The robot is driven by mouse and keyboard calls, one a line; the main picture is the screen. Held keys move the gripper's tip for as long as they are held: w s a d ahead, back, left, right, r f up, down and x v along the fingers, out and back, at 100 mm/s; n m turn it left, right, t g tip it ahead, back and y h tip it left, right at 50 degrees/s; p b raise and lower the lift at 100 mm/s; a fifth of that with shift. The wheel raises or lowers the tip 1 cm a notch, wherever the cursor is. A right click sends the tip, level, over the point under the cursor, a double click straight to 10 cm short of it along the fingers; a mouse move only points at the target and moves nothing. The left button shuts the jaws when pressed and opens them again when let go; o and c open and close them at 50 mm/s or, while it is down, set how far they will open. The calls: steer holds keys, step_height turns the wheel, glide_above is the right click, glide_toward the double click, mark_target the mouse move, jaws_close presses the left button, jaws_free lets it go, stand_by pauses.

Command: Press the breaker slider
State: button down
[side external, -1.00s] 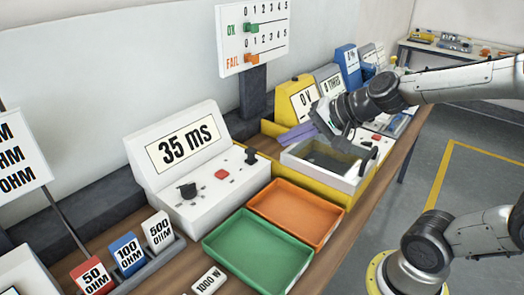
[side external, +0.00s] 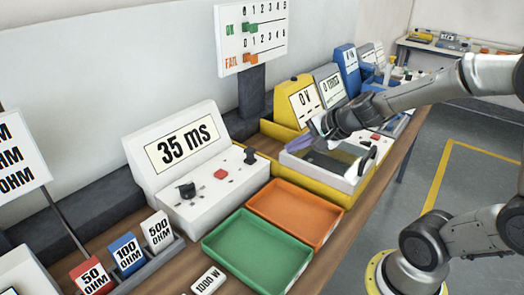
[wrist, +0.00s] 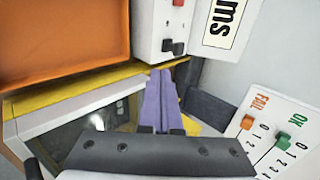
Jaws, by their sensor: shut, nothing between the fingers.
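The 35 ms tester (side external: 165,196) is white, with a black knob (side external: 187,190), a red button (side external: 221,173) and a black lever (side external: 250,155). I cannot tell which part in view is the breaker slider. My gripper (side external: 298,144) is at the right of this tester, low over the left part of a white open-framed box (side external: 345,184). Its purple fingers (wrist: 160,75) are together and empty, pointing toward the tester in the wrist view. The tester's black controls (wrist: 173,47) show beyond the fingertips there, apart from them. My gripper hides part of the box.
An orange tray (side external: 330,243) and a green tray (side external: 298,283) lie in front of the testers. A yellow-edged tray (side external: 350,203) surrounds the white box. The OK/FAIL board (side external: 280,20) stands behind. Several resistor blocks stand at lower left.

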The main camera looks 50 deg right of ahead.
mark_target(247, 148)
steer(key=shift+w+r+x, duration=0.3)
steer(key=shift+r+x, duration=0.05)
steer(key=shift+x, duration=1.6)
steer(key=shift+w+r+x, duration=0.35)
steer(key=shift+x, duration=1.6)
steer(key=shift+w+r+x, duration=0.3)
steer(key=shift+x, duration=1.6)
steer(key=shift+w, duration=2.75)
